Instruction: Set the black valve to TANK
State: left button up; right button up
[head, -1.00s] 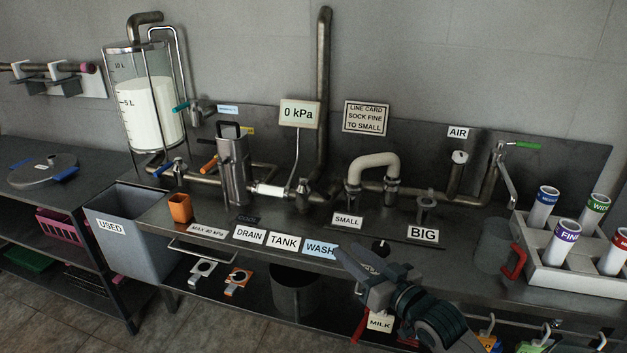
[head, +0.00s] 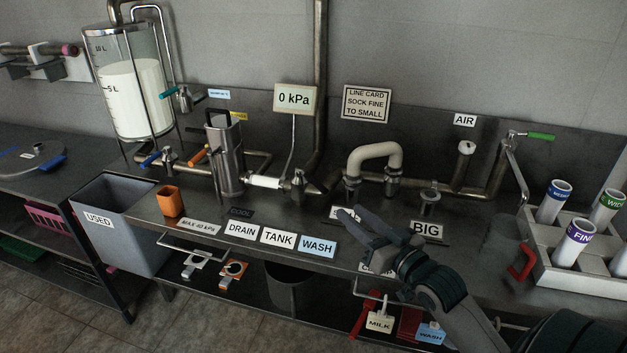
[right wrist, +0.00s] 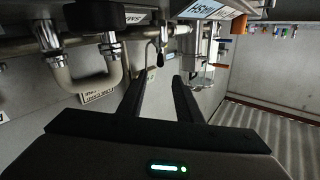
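The valve with a black handle (head: 314,189) sits on the pipe behind the WASH label, right of the white tube. Its dark handle seems to point right; I cannot tell its setting. The TANK label (head: 278,239) lies on the bench's front edge, between the DRAIN label (head: 242,231) and the WASH label (head: 317,247). My right gripper (head: 352,228) is open and empty over the front of the bench, right of the WASH label and apart from the valve. In the right wrist view, a black handle (right wrist: 160,59) shows beyond my open fingers (right wrist: 161,82). My left gripper is out of view.
A beige hose bend (head: 374,156) stands right of the valve. The gauge sign (head: 295,98) reads 0 kPa. A metal cylinder (head: 226,160) and orange cup (head: 169,201) stand left. A white rack (head: 550,270) with capped tubes is at right.

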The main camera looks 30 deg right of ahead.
aim_at(314, 178)
jog(key=w+p, duration=0.1)
jog(key=w, duration=1.4)
jog(key=shift+w+a, duration=0.1)
jog(key=shift+w, duration=0.95)
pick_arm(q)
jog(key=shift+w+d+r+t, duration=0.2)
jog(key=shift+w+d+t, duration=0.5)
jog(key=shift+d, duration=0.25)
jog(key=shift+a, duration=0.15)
pick_arm(e)
jog(key=c, duration=0.8)
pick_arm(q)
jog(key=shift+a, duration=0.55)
pick_arm(e)
grip_shut()
